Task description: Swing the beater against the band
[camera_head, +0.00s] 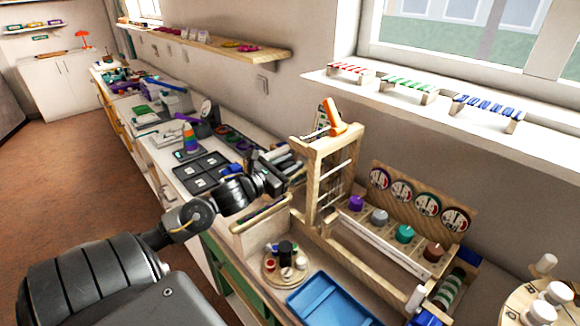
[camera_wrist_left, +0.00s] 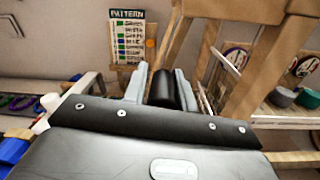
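An upright wooden frame (camera_head: 316,178) with pale crossbars, which looks like the beater, stands on the wooden loom base (camera_head: 350,262) at the counter's middle. It also shows at the upper right of the left wrist view (camera_wrist_left: 177,50). An orange piece sits on its top. I cannot clearly make out the band; the frame partly hides the area behind it. My left gripper (camera_head: 284,166) is just left of the frame. In the left wrist view its two grey fingers flank a black cylindrical handle (camera_wrist_left: 163,90) closely. My right gripper is not in view.
A blue tray (camera_head: 328,300) and a round wooden holder with pegs (camera_head: 285,265) lie in front. A board with round dials (camera_head: 415,205) and coloured knobs stands behind right. A pattern card (camera_wrist_left: 127,38) stands behind the gripper. Dark trays (camera_head: 200,172) lie to the left.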

